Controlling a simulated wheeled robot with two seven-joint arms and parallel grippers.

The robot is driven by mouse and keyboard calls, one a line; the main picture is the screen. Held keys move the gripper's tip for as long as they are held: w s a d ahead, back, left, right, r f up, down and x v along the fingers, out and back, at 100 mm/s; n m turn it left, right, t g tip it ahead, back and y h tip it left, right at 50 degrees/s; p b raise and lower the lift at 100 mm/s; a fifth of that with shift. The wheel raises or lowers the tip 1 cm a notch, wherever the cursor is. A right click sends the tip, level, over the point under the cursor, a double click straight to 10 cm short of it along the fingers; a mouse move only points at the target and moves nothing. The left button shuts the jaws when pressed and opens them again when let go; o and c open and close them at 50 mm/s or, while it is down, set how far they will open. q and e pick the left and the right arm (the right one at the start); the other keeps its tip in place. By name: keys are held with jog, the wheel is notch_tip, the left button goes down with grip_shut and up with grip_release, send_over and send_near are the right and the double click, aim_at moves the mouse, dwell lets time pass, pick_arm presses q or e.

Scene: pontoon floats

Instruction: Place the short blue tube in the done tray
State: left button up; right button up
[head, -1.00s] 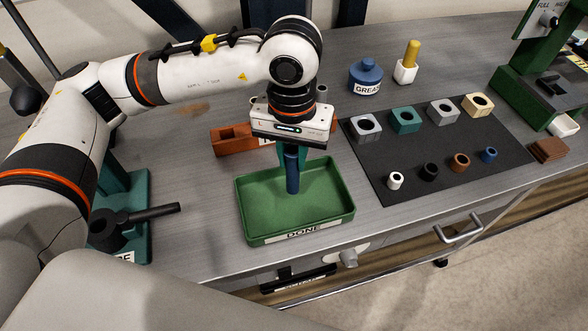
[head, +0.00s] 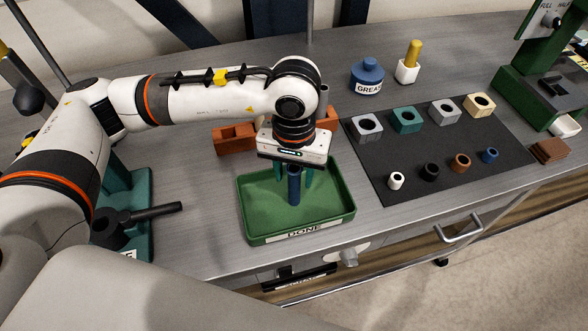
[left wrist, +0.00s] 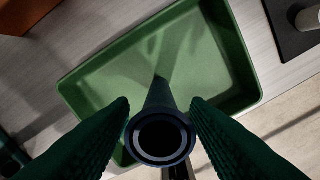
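The short blue tube (head: 294,187) stands upright in the green done tray (head: 343,190), near its middle. In the left wrist view the tube's open end (left wrist: 161,138) faces the camera, with the tray (left wrist: 240,75) beyond it. My left gripper (head: 294,180) is above the tray, with its green fingers apart on either side of the tube. In the left wrist view the left gripper (left wrist: 160,103) shows narrow gaps beside the tube. My right gripper is not in view.
An orange-brown bin (head: 234,139) sits behind the tray. A dark mat (head: 445,145) at right holds several bored blocks and small bushings. A blue grease pot (head: 367,78) stands behind. A green fixture with a black handle (head: 150,213) is at left.

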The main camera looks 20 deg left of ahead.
pick_arm(q)
jog(key=shift+r, duration=0.45)
notch_tip(320, 180, up, 11)
jog(key=b, duration=0.2)
jog(key=shift+r, duration=0.2)
